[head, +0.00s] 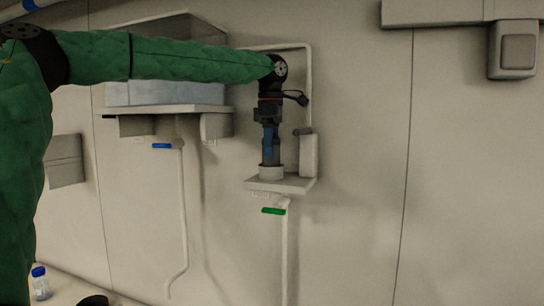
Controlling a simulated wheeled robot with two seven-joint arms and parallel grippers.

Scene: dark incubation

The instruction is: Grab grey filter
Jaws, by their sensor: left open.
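A short light-grey cylinder (271,173), which looks like the grey filter, stands upright on a small wall shelf (300,186). My left gripper (270,162) points straight down directly above it, at the end of the green-sleeved arm. Its dark blue fingers are open, with the tips at the cylinder's top edge. I cannot tell whether they touch it or reach around it. The fingers hide part of the cylinder's top. My right gripper is not in view.
A white upright holder (308,155) stands close right of the gripper. A pipe with a green valve handle (273,211) runs below the shelf. To the left are a larger wall unit (165,95) and a blue valve handle (162,146). A blue-capped bottle (40,283) stands lower left.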

